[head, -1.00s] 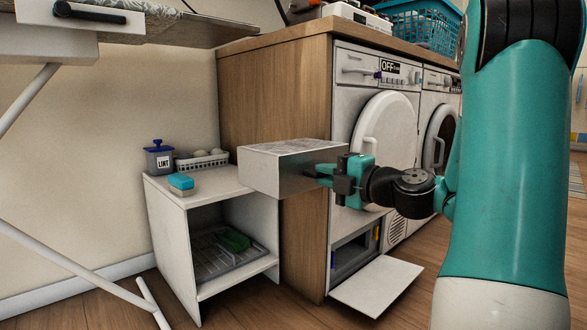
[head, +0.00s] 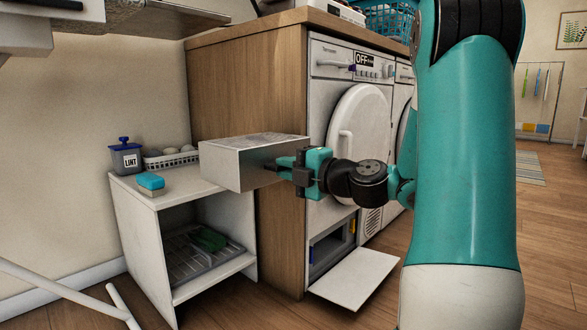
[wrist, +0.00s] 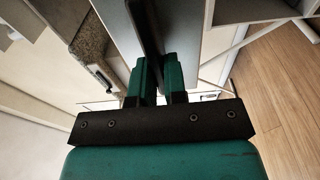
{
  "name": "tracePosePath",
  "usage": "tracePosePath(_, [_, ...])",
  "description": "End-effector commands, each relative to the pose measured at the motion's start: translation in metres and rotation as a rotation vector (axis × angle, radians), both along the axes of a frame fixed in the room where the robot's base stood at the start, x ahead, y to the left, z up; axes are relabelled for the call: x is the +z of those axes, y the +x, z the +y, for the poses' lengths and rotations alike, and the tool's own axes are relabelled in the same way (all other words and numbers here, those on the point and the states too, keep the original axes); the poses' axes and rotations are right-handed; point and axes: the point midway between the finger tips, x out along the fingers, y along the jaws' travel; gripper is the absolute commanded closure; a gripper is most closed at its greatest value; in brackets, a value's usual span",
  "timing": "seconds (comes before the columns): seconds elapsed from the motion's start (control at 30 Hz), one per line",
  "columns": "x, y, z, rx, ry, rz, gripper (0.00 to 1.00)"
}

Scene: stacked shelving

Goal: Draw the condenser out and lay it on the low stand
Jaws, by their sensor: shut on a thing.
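The condenser (head: 232,168) is a light grey metal box with a pale, finned-looking top. In the head view it is held level in the air, in front of the wooden cabinet side and at about the height of the low stand's top. My gripper (head: 300,172) is shut on the condenser's right end; in the wrist view the fingers (wrist: 157,80) close on a thin upright part of it. The low stand (head: 153,206) is white, with an open shelf below. The condenser's left end overlaps the stand's right side in the picture; I cannot tell whether they touch.
The stand's top holds a lint tub (head: 125,158), a white basket (head: 171,158) and a blue sponge (head: 150,182). A tray (head: 187,266) with a green item lies on its shelf. The dryer's lower flap (head: 358,281) hangs open. Ironing board legs (head: 60,292) stand at left.

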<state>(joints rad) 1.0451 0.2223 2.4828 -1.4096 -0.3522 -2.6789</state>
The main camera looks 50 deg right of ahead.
Motion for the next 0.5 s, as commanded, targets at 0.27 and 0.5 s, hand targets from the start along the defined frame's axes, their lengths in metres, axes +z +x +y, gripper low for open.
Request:
tracePosePath(0.27, [-0.001, 0.022, 0.000, 0.000, -0.001, -0.003, 1.00])
tracePosePath(0.5, [-0.002, 0.040, 0.001, 0.000, -0.001, -0.005, 1.00])
